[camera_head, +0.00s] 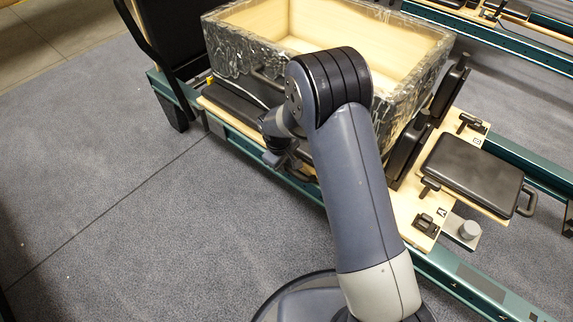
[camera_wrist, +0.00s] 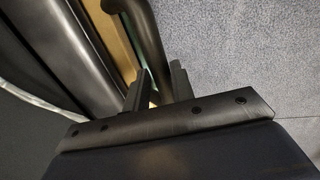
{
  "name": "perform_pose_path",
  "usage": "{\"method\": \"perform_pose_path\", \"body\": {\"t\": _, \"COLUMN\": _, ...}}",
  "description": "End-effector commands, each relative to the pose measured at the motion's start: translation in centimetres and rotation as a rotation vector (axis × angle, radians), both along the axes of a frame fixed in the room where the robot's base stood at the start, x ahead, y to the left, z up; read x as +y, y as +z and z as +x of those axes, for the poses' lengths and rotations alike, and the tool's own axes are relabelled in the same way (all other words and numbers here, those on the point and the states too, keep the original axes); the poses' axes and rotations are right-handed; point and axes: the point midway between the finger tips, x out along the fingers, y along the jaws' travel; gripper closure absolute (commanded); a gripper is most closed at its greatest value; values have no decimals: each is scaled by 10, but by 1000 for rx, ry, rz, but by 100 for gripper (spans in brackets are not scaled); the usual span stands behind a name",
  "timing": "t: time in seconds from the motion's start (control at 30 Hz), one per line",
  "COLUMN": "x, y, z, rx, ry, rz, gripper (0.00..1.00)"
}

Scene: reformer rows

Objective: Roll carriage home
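The carriage (camera_head: 400,205) is a pale wooden board with black pads and upright black shoulder rests (camera_head: 404,157). It sits on the green rails of the reformer in the head view. My gripper (camera_head: 283,160) is low at the carriage's near side, partly hidden by my arm. In the wrist view a curved black handle (camera_wrist: 149,35) runs beside the wood edge and passes between the two fingers of my gripper (camera_wrist: 160,80). The fingers sit close on either side of it and look shut on it. The actual contact is hard to see.
A large open box (camera_head: 240,56) with a pale interior and patterned sides stands over the carriage. A black headrest pad (camera_head: 470,172) lies to the right. Green rails (camera_head: 455,282) continue toward the lower right. Grey floor (camera_head: 110,190) at left is clear. Another reformer stands behind.

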Motion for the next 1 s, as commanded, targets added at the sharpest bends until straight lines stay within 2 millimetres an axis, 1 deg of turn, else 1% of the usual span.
{"method": "perform_pose_path", "body": {"t": 0.03, "x": 0, "y": -1, "z": -1, "rx": 3, "ry": 0, "rz": -2, "gripper": 72}}
{"method": "perform_pose_path", "body": {"t": 0.2, "x": -2, "y": -1, "z": -2, "rx": 6, "ry": -1, "rz": -4, "gripper": 59}}
{"method": "perform_pose_path", "body": {"t": 0.43, "x": -3, "y": -1, "z": -2, "rx": 8, "ry": -2, "rz": -6, "gripper": 59}}
{"method": "perform_pose_path", "body": {"t": 0.53, "x": -2, "y": 6, "z": -3, "rx": 7, "ry": -2, "rz": -6, "gripper": 59}}
{"method": "perform_pose_path", "body": {"t": 0.67, "x": 1, "y": 28, "z": -6, "rx": 6, "ry": -1, "rz": -6, "gripper": 59}}
{"method": "perform_pose_path", "body": {"t": 0.8, "x": 4, "y": 57, "z": -10, "rx": 6, "ry": -1, "rz": -5, "gripper": 59}}
{"method": "perform_pose_path", "body": {"t": 0.9, "x": 7, "y": 76, "z": -13, "rx": 6, "ry": 0, "rz": -4, "gripper": 59}}
{"method": "perform_pose_path", "body": {"t": 1.0, "x": 9, "y": 91, "z": -16, "rx": 6, "ry": 0, "rz": -4, "gripper": 59}}
